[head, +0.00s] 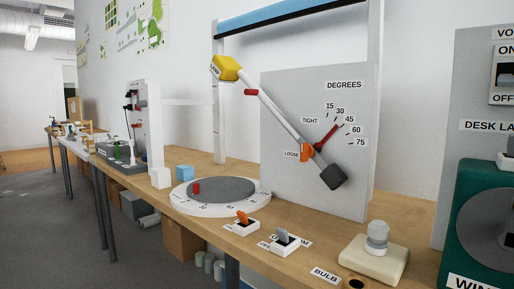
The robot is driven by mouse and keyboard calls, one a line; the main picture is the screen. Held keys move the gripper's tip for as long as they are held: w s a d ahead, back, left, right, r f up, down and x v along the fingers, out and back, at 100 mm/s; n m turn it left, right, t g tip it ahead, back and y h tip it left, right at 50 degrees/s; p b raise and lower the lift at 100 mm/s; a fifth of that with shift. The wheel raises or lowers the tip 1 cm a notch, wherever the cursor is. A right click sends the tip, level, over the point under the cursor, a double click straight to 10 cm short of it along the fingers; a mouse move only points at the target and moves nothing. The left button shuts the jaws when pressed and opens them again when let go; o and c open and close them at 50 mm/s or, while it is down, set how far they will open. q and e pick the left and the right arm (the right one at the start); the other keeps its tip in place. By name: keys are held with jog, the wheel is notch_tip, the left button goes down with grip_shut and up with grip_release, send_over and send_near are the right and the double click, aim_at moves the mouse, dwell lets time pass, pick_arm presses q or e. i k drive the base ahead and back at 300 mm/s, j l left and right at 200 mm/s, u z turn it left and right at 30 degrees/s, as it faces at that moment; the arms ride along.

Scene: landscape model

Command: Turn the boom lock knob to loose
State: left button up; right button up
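The boom lock knob (306,152) is orange and sits at the pivot of the boom on a grey panel (285,95). The words TIGHT and LOOSE stand to its left. The knob's orange body lies close beside the LOOSE label (291,154); its exact pointing direction is too small to tell. The white boom (285,118) slants from a yellow lamp head (226,68) at upper left to a dark counterweight (333,177) at lower right. A red pointer (328,136) aims near 45 on the DEGREES scale. Neither gripper shows in the head view.
A round turntable (221,190) with a red peg stands on the wooden bench left of the panel. Two switches (242,223) (284,240) and a bulb on a cream base (374,260) line the front edge. A green device (490,225) stands at right.

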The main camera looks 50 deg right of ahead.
aim_at(307, 151)
jog(key=i+z, duration=0.3)
jog(key=i+j+z, duration=0.3)
jog(key=i, duration=0.15)
jog(key=i+j+z, duration=0.15)
jog(key=i+z, duration=0.15)
